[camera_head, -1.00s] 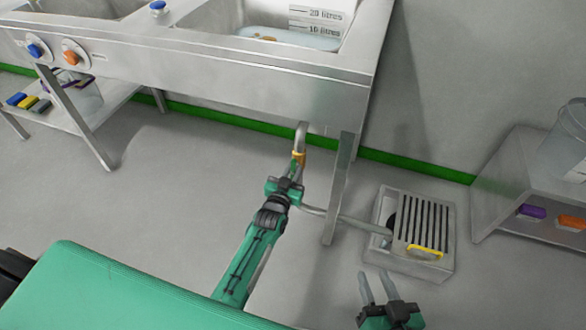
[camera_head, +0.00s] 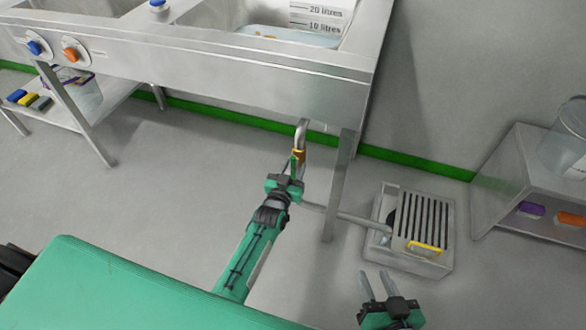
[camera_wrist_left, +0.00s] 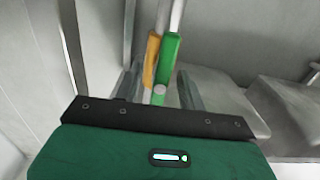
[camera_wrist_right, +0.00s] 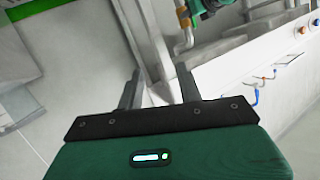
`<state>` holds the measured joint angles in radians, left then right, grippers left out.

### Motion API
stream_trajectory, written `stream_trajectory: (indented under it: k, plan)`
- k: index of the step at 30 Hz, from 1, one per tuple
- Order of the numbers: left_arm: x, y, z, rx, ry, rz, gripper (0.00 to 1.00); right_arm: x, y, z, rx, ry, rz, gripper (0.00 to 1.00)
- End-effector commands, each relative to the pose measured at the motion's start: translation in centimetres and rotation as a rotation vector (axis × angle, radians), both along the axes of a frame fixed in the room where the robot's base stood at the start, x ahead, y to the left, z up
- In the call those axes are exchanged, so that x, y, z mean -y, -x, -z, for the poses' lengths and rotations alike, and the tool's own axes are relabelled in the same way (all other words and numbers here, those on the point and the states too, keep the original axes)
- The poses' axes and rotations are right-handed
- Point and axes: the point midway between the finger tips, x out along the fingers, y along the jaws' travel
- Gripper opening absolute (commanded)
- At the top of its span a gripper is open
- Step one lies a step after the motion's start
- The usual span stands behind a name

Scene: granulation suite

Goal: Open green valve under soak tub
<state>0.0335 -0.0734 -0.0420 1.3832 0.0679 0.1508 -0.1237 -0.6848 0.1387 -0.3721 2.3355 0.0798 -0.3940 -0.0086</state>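The soak tub (camera_head: 305,84) is a steel sink with pale liquid in it. Below it a drain pipe (camera_head: 300,133) drops to a brass-coloured valve body (camera_head: 299,156). The green valve handle (camera_head: 294,166) lies along the pipe, just beside the brass part. In the left wrist view the green handle (camera_wrist_left: 168,62) stands beside the brass body (camera_wrist_left: 151,60), nearly in line with the pipe. My left gripper (camera_head: 291,176) is open at the valve, its fingers on either side of the handle's lower end; contact cannot be told. My right gripper (camera_head: 378,286) is open and empty near the floor drain.
A steel shelf unit (camera_head: 520,190) stands further right. Floor to the left is clear.

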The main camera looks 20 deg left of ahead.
Motion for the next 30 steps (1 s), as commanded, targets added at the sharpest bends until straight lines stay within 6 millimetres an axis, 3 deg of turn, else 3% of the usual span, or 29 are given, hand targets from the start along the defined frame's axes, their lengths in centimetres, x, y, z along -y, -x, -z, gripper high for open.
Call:
stream_trajectory:
  k: [7,21,30]
  plan:
    - [-0.1,1.5,-0.1,-0.001,0.000,0.000,0.40,0.5,0.1,0.1,-0.035,0.025,0.000,0.36]
    - [-0.4,10.5,-0.1,-0.003,0.000,0.000,0.40,3.3,0.3,0.6,-0.227,0.148,0.010,0.36]
    - [-0.5,13.6,0.0,-0.001,0.000,0.000,0.40,4.2,0.6,0.8,-0.287,0.182,0.015,0.36]
